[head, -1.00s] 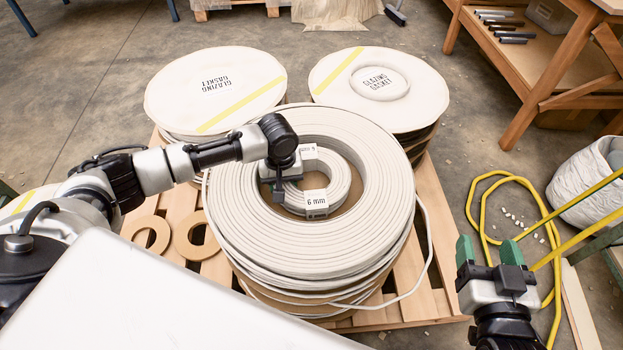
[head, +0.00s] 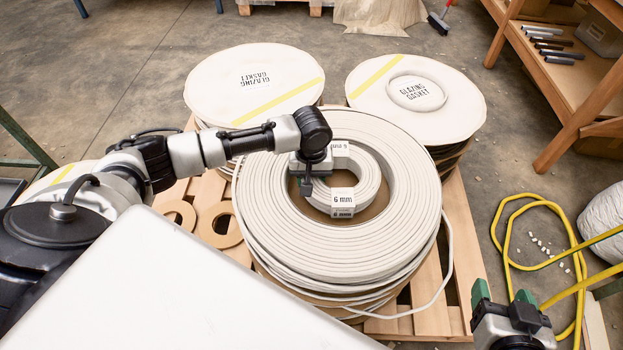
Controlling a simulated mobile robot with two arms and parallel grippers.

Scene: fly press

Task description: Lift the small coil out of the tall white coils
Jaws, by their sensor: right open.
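The small white coil (head: 369,180) lies in the central hole of the tall white coils (head: 415,205). It has paper labels, one reading 6 mm. My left gripper (head: 306,188) points down at the left side of the small coil, over its ring. Its wrist hides that side of the coil, and I cannot tell whether the fingers are apart or touch it. My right gripper (head: 504,294) is open and empty at the lower right, away from the coils.
The coils stand on a wooden pallet (head: 455,250) with two glazing gasket reels (head: 225,105) (head: 450,115) behind. Two brown rings (head: 220,226) lie at the left. Yellow hose (head: 508,240) lies on the floor at right, near a wooden bench (head: 560,140).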

